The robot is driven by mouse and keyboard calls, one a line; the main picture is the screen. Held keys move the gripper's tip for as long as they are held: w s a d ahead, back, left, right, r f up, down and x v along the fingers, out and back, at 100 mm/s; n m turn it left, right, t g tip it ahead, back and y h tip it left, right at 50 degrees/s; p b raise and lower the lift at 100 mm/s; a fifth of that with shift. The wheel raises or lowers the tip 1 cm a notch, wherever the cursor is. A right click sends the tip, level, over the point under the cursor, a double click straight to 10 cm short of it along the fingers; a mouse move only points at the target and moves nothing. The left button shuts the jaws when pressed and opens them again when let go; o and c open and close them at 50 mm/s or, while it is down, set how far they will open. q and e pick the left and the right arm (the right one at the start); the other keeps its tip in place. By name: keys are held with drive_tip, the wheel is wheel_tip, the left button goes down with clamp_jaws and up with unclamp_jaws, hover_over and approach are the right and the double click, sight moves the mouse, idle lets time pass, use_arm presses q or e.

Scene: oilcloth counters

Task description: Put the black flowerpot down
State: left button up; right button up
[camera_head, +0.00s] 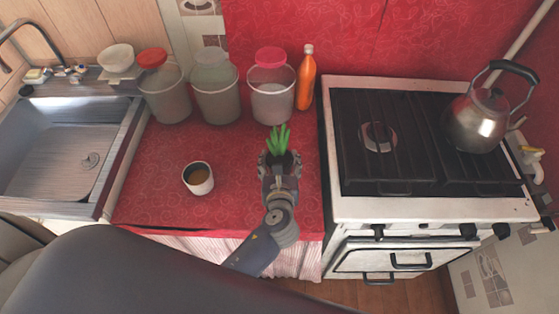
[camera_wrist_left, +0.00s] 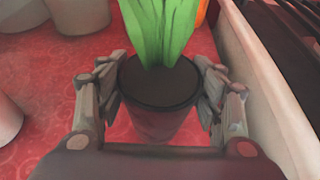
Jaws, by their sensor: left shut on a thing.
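The black flowerpot (camera_wrist_left: 158,88) holds dark soil and a green plant. In the head view the plant's leaves (camera_head: 278,138) show above my left gripper (camera_head: 279,162), and the gripper hides most of the pot. In the left wrist view the fingers of my left gripper (camera_wrist_left: 160,95) are shut on the pot, one on each side. The pot is upright over the red oilcloth counter (camera_head: 225,150), near its right side. I cannot tell whether its base touches the cloth. My right gripper is not in view.
Lidded canisters (camera_head: 215,92) and an orange bottle (camera_head: 305,78) line the back. The stove (camera_head: 430,205) with a kettle (camera_head: 478,118) is on the right, the sink (camera_head: 60,145) on the left. Counter between cup and gripper is clear.

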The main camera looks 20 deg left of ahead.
use_arm(q)
drive_tip(key=shift+f, duration=0.15)
drive_tip(key=o, duration=1.3)
drive_tip(key=shift+c, duration=0.2)
drive_tip(key=shift+s, duration=0.1)
drive_tip(key=b+v, duration=0.1)
drive_tip(key=v, duration=1.1)
